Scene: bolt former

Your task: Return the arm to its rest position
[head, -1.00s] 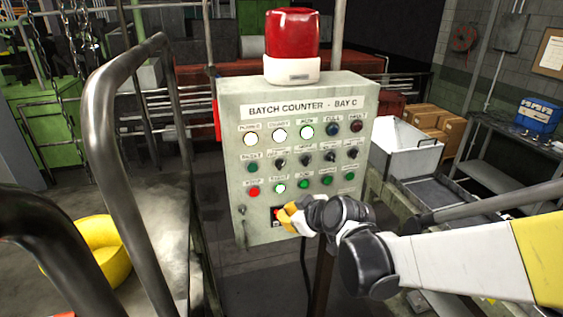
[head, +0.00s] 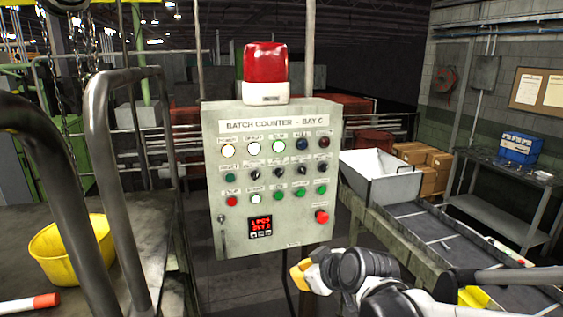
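My arm (head: 385,293) reaches in from the lower right of the head view. My gripper (head: 297,275), with yellow-orange tips, is below and in front of the lower right part of the batch counter panel (head: 290,235). It appears clear of the panel. Its fingers are small and seen from behind, so I cannot tell whether they are open or shut. The panel's red digital display (head: 260,226) and red push button (head: 321,216) are both in plain sight.
A metal handrail (head: 100,150) stands close on the left, by a yellow bucket (head: 62,250). A red beacon (head: 266,68) tops the panel. A white hopper (head: 380,175) and a conveyor tray (head: 440,240) lie to the right, near my arm. A shelf bench (head: 500,190) stands behind.

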